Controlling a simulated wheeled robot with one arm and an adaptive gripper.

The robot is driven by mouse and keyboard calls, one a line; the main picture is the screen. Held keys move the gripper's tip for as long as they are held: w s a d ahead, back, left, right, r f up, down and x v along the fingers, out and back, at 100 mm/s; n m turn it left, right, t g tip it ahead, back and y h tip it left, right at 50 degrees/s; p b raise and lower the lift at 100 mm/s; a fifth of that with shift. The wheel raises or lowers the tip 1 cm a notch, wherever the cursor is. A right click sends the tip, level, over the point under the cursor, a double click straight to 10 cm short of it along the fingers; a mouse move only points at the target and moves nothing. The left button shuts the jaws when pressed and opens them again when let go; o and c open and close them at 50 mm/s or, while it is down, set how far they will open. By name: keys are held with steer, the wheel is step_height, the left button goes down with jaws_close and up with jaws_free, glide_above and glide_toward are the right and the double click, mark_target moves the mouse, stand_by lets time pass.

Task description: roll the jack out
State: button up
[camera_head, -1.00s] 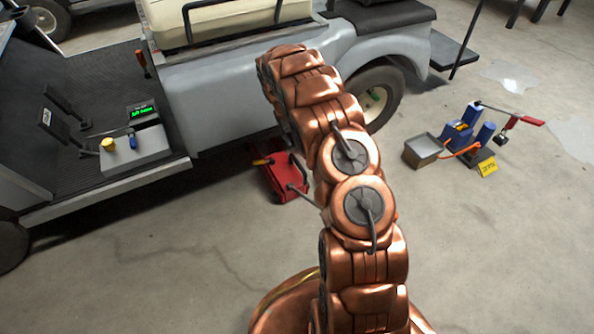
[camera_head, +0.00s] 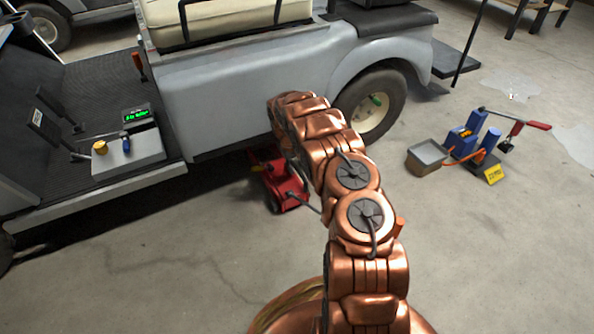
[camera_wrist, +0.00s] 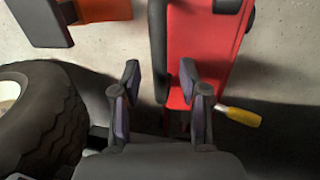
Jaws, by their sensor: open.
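The red floor jack (camera_head: 286,190) sits on the floor beside and partly under the grey cart (camera_head: 240,85), between its step and its wheel. My arm hides part of it and hides my gripper in the head view. In the wrist view the jack's red body (camera_wrist: 208,45) fills the upper middle, with a dark bar along its left side. My gripper (camera_wrist: 160,82) is open; its fingers appear either side of the bar's lower end. I cannot tell whether they touch it. A yellow-handled part (camera_wrist: 238,116) lies right of the fingers.
The cart's wheel (camera_head: 372,105) is close; its tyre shows left in the wrist view (camera_wrist: 45,115). Floor at front left is clear.

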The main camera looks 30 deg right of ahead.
steer(key=shift+d+f, duration=0.1)
steer(key=shift+f, duration=0.55)
steer(key=shift+c, duration=0.3)
jaws_close()
